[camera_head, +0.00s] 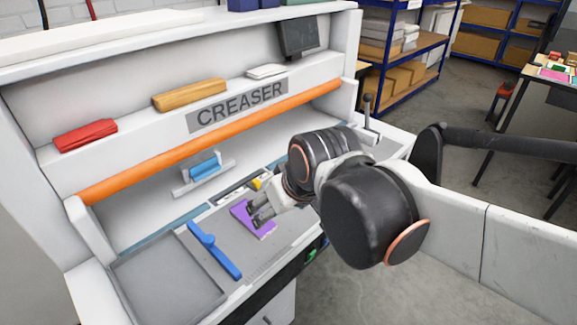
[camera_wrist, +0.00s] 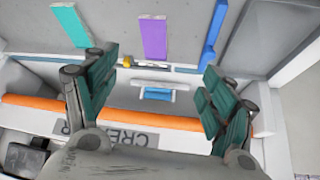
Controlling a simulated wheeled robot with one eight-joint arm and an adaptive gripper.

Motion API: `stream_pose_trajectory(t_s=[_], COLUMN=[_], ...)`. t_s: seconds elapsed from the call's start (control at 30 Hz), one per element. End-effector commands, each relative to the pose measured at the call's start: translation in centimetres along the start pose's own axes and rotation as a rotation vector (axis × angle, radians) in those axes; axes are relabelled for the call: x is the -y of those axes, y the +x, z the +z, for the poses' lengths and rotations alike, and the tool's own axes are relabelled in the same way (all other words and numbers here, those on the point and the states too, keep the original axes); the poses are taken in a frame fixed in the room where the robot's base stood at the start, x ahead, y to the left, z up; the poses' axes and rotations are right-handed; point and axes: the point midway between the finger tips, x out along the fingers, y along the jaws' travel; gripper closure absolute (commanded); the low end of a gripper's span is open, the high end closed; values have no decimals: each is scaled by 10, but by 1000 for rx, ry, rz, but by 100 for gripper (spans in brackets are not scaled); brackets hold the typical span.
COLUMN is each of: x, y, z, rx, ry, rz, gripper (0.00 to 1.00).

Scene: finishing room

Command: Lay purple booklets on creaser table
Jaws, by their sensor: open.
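A purple booklet (camera_head: 241,213) lies flat on the grey bed of the creaser table (camera_head: 225,232) in the head view. My gripper (camera_head: 257,208) is over it and hides part of it. In the wrist view the purple booklet (camera_wrist: 152,40) shows at the top middle, beyond the fingertips and apart from them. My gripper (camera_wrist: 158,76) is open there, with nothing between its green-padded fingers. I see only one purple booklet. Whether my fingers touch it cannot be told from the head view.
A teal strip-shaped item (camera_wrist: 71,24) lies left of the booklet in the wrist view. A blue bar (camera_head: 214,249) and a grey tray (camera_head: 168,280) are to its left in the head view. The orange roller (camera_head: 215,142) and upper housing rise behind the bed.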

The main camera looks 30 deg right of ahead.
Motion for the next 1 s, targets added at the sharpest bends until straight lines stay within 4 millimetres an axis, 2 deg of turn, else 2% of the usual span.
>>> stream_pose_trajectory(t_s=[0.1, 0.3, 1.0], x=[2, 3, 4], y=[-14, -24, -25], z=[18, 33, 35], rx=[-29, -57, -62], ry=[29, 59, 64], rz=[12, 22, 23], gripper=[24, 24, 24])
